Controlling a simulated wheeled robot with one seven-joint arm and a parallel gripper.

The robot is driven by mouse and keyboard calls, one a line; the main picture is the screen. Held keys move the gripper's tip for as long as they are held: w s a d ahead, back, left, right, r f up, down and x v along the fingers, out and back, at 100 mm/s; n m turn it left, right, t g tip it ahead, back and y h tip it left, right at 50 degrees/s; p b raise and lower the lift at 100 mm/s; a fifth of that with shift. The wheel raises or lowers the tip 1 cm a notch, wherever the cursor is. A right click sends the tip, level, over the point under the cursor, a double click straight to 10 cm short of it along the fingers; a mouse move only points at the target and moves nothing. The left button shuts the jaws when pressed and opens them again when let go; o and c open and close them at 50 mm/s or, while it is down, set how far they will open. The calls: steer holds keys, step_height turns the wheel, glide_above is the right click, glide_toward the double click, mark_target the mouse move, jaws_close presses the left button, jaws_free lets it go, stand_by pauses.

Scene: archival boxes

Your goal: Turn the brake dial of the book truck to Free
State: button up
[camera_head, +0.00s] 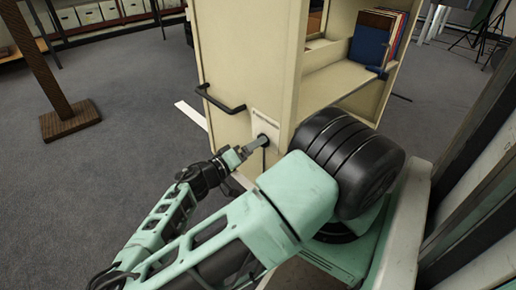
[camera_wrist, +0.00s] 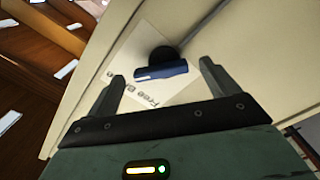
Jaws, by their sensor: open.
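The book truck (camera_head: 240,75) is a cream cabinet in the middle of the head view. Its brake dial (camera_wrist: 160,71) is a dark blue bar on a black hub, mounted on a pale label plate (camera_wrist: 132,62). The word "Free" shows upside down on the plate below the bar; other lettering left of it is partly hidden. The bar lies nearly level in the wrist view. My gripper (camera_wrist: 163,73) is open, with one finger left and one right of the bar; contact cannot be told.
A black push handle (camera_head: 220,103) sticks out from the truck's side, above and left of the dial. Books (camera_head: 374,40) stand on the truck's shelf. A wooden post on a square base (camera_head: 69,120) stands at left. Grey carpet (camera_head: 130,95) between them is clear.

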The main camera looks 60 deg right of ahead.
steer(key=shift+x, duration=1.45)
steer(key=shift+c, duration=0.4)
steer(key=c, duration=0.9)
